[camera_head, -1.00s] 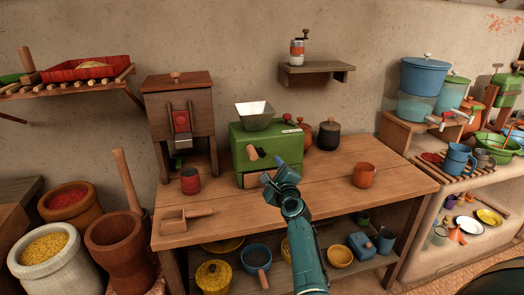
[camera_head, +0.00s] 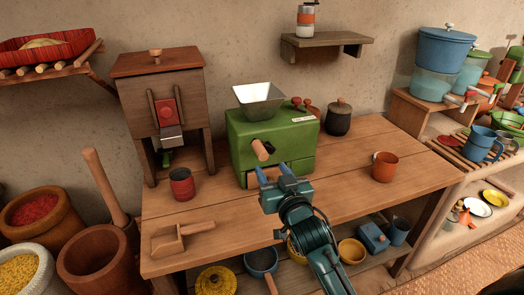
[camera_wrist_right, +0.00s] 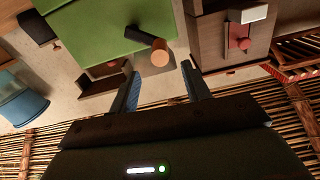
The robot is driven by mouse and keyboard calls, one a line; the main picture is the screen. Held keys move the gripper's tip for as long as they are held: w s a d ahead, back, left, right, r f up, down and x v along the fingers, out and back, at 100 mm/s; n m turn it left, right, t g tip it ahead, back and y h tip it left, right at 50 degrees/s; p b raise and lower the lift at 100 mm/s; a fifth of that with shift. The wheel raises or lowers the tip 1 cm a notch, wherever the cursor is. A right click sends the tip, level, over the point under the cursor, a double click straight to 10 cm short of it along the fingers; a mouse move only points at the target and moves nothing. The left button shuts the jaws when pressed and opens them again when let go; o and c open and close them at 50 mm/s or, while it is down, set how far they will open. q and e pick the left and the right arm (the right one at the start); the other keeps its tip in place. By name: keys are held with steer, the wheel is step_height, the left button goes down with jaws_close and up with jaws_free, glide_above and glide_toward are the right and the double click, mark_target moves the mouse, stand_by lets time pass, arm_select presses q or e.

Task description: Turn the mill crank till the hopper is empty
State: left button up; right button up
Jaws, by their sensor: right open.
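The green mill (camera_head: 272,142) stands on the wooden table, with a pale metal hopper (camera_head: 258,98) on top; I cannot see how full the hopper is. The crank's wooden handle (camera_head: 262,150) sticks out of the mill's front. It also shows in the right wrist view (camera_wrist_right: 158,56), on a dark arm. My right gripper (camera_head: 272,176) is open and empty, just below and in front of the handle, and apart from it. In the right wrist view its two blue fingers (camera_wrist_right: 163,85) point toward the handle from either side. My left gripper is not in view.
A wooden dispenser (camera_head: 160,95) and a red cup (camera_head: 182,184) stand left of the mill. A wooden scoop (camera_head: 180,238) lies at the table's front left. A dark jar (camera_head: 338,120) and an orange cup (camera_head: 384,166) stand right. Bare tabletop lies between mill and orange cup.

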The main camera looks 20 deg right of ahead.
mark_target(261, 152)
steer(key=w, duration=0.9)
steer(key=shift+w+a, duration=0.1)
steer(key=shift+a, duration=0.05)
steer(key=shift+c, duration=0.3)
jaws_close()
